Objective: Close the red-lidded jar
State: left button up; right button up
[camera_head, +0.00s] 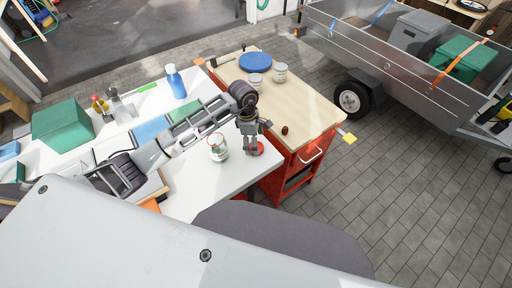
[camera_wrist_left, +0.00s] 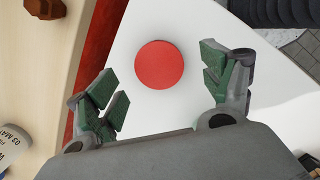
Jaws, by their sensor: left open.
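A glass jar (camera_head: 218,147) stands upright on the white table near its right end, with no red lid visible on it. The red lid (camera_head: 257,148) lies flat on the white table to the right of the jar, close to the table's edge. My left gripper (camera_head: 251,150) is above the lid, pointing down. In the left wrist view the red lid (camera_wrist_left: 159,65) lies beyond and between the open fingers of my left gripper (camera_wrist_left: 165,88), which hold nothing. My right gripper is in neither view.
The white table (camera_head: 190,195) meets a red tool cart with a wooden top (camera_head: 305,105). The cart top holds two cans (camera_head: 280,72), a blue disc (camera_head: 255,62) and a small brown object (camera_head: 284,130). A blue bottle (camera_head: 175,82) and a green box (camera_head: 62,124) stand farther left.

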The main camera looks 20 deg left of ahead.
pick_arm(q)
jog(key=shift+w+d+f, duration=0.1)
jog(key=shift+d+f, duration=0.1)
jog(key=shift+f, duration=1.3)
jog(key=shift+c, duration=0.5)
jog(key=c, duration=0.6)
